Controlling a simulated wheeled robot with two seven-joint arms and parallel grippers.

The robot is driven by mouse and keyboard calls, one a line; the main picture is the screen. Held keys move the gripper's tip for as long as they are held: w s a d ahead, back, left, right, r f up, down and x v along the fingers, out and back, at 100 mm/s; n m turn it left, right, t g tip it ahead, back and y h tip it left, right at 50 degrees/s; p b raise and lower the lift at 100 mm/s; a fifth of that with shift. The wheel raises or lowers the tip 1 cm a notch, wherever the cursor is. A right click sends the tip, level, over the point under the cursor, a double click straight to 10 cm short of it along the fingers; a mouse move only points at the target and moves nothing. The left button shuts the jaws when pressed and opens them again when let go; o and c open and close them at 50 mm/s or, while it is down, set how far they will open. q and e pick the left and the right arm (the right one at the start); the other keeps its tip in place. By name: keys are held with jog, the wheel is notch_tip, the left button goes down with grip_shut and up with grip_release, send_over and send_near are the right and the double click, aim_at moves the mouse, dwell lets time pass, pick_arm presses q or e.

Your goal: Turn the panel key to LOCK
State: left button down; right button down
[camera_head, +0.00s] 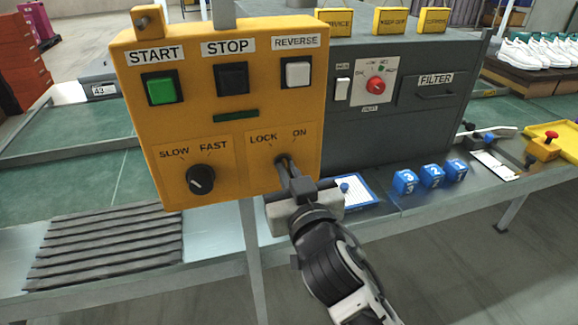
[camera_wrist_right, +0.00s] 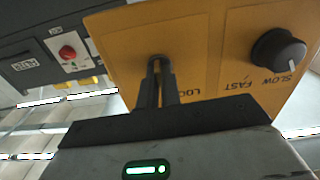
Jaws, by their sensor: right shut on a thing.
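The yellow control panel (camera_head: 230,110) stands upright at the centre left of the head view. Its key switch (camera_head: 281,160) sits at the lower right, under the LOCK and ON labels. My right gripper (camera_head: 287,168) reaches up from below with its fingers at the switch. It is shut on the key, which the fingers mostly hide, so I cannot tell which label the key points to. In the right wrist view the two fingers (camera_wrist_right: 155,75) meet the yellow panel face (camera_wrist_right: 195,50) at the switch. My left gripper is out of view.
The panel also carries a green START button (camera_head: 161,89), a black STOP button (camera_head: 232,78), a white REVERSE button (camera_head: 298,73) and a SLOW/FAST knob (camera_head: 201,180). A grey filter box (camera_head: 435,115) stands behind. Several blue numbered blocks (camera_head: 431,177) sit at right.

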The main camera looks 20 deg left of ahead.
jog(key=shift+n+p, duration=0.95)
jog(key=shift+n, duration=2.35)
jog(key=c, duration=1.6)
grip_release()
jog(key=shift+s+d, duration=0.1)
